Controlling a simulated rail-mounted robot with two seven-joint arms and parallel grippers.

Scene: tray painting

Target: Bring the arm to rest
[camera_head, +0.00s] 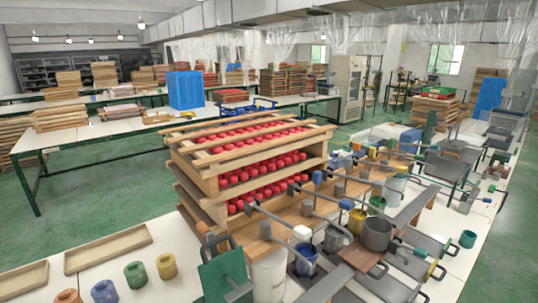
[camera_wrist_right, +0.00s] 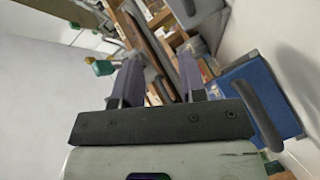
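My right gripper (camera_wrist_right: 160,78) shows in the right wrist view. Its two dark fingers stand well apart, with nothing held between them. Behind the gap are brown wooden surfaces and a grey strip, out of focus. A blue block with a dark handle (camera_wrist_right: 262,100) lies to the right of the fingers, and a green and yellow piece (camera_wrist_right: 100,66) shows to their left. Neither of my grippers can be made out in the head view, and my left gripper shows in no view.
A wooden rack of red round pieces (camera_head: 190,160) stands mid-table. Around it are a grey pot (camera_head: 377,234), a white bucket (camera_head: 268,275), a green board (camera_head: 222,275) and several handled tools. Empty wooden trays (camera_head: 107,247) and coloured rolls (camera_head: 135,275) lie front left. Green floor is open at left.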

